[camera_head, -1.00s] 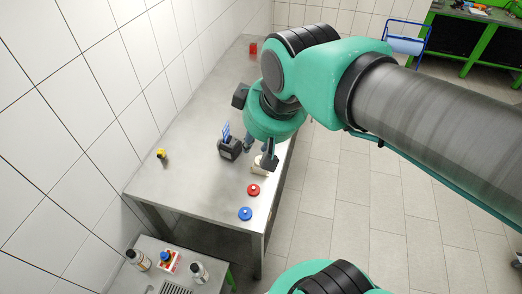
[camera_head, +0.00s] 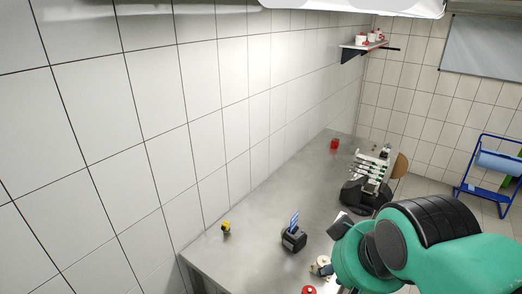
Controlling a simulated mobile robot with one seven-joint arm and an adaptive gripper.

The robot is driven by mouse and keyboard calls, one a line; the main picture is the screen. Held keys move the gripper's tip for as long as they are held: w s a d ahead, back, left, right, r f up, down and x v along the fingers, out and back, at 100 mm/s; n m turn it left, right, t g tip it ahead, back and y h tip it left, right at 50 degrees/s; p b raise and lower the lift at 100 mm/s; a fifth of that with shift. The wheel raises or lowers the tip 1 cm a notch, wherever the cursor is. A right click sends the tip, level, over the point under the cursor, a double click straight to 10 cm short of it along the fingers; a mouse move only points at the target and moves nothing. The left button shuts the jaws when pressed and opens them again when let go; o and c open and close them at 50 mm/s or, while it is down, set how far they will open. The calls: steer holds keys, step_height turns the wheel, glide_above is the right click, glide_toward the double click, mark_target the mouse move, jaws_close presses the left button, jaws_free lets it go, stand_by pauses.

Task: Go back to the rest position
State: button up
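My teal arm (camera_head: 450,225) fills the lower right of the head view, with its wrist over the front part of the metal table (camera_head: 215,262). My gripper (camera_head: 328,271) is mostly hidden by the wrist and cut off near the lower edge. Only a small dark part shows beside a beige round item (camera_head: 321,264) on the table. I cannot tell whether they touch, or whether the fingers are open or shut.
A black holder with a blue piece (camera_head: 293,238) stands left of my wrist. A yellow item (camera_head: 226,227) lies near the wall. A red cap (camera_head: 309,290) is at the lower edge.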

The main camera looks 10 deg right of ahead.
step_height(320, 180, down, 18)
steer(key=b, duration=1.7)
steer(key=shift+r, duration=0.2)
steer(key=shift+o, duration=0.5)
